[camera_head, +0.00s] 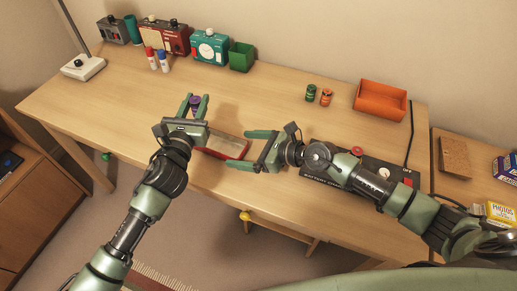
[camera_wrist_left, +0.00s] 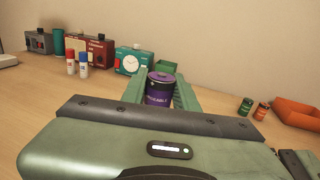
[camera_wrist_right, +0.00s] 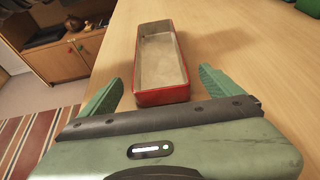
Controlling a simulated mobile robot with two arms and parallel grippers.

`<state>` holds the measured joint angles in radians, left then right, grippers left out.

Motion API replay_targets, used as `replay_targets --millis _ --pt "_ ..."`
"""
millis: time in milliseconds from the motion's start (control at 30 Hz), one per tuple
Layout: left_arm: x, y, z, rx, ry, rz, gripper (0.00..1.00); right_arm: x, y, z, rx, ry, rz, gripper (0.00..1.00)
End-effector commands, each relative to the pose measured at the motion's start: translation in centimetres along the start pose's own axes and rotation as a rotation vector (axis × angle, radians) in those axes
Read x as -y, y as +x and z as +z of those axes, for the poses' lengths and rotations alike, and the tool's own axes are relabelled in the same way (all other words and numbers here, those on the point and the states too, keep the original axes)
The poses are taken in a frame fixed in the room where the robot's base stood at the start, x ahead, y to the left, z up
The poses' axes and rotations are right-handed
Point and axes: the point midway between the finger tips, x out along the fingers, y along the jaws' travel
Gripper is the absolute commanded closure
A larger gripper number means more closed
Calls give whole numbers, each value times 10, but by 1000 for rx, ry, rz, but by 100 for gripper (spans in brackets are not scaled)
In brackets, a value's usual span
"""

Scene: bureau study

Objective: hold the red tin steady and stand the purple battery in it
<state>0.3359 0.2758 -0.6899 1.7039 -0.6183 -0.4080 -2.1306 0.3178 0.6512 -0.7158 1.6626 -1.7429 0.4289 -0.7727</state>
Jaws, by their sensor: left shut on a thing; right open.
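The purple battery (camera_head: 195,101) stands upright between the fingers of my left gripper (camera_head: 194,99), which is shut on it. My right gripper (camera_head: 240,149) is open at the tin's right end. In the right wrist view the tin (camera_wrist_right: 162,97) reaches in between the two spread fingers, with gaps on both sides.
A green battery (camera_head: 311,92) and an orange one (camera_head: 326,97) stand at the back, left of an orange tray (camera_head: 381,103). A dark panel (camera_head: 345,187) lies under my right arm.

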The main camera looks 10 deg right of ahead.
Motion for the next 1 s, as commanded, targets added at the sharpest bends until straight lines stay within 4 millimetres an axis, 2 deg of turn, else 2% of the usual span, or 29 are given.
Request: replay_targets --millis 100,300,700,933,967,1000 --pt "0 0 1 1 0 0 100 0 22 1 1 1 0 6" --pt "0 0 1 1 0 0 100 0 44 0 0 1 0 6" --pt "0 0 1 1 0 0 100 0 50 0 -1 0 0 6" --pt "0 0 1 1 0 0 100 0 50 0 -1 1 0 70" --pt "0 0 1 1 0 0 100 0 50 0 -1 1 0 76" --pt "0 0 1 1 0 0 100 0 50 0 -1 1 0 75"
